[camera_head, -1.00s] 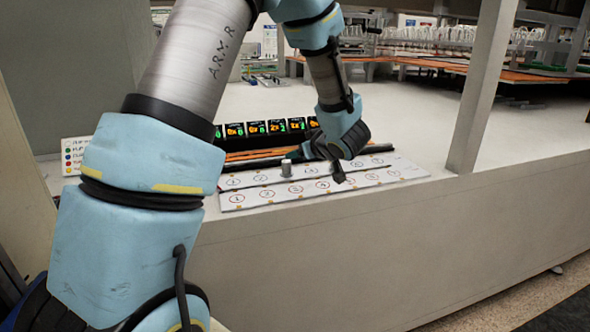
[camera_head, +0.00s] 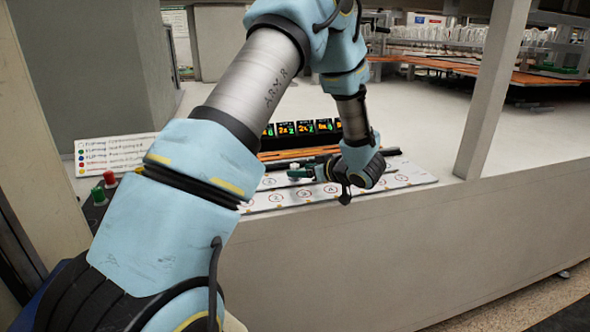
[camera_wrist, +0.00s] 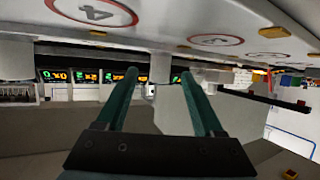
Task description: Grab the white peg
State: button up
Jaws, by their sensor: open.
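The white peg (camera_head: 293,167) stands on the white numbered board (camera_head: 262,204) in the head view, partly hidden by my fingertips. My gripper (camera_head: 301,173) is low over the board, pointing left, with its teal fingers at the peg. The wrist view is upside down, with the board (camera_wrist: 210,20) along the top. There my gripper (camera_wrist: 159,74) has its two fingers apart. A pale shape, which looks like the peg (camera_wrist: 160,66), shows between the fingertips. I cannot tell whether either finger touches it.
A row of small lit displays (camera_head: 305,128) stands behind the board. A white legend card (camera_head: 110,152) and red and green buttons (camera_head: 109,178) lie to the left. A pale post (camera_head: 492,90) rises at the right. Another pale cylinder-like shape (camera_wrist: 15,60) shows at left in the wrist view.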

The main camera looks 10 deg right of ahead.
jog(key=shift+x, duration=1.35)
grip_shut()
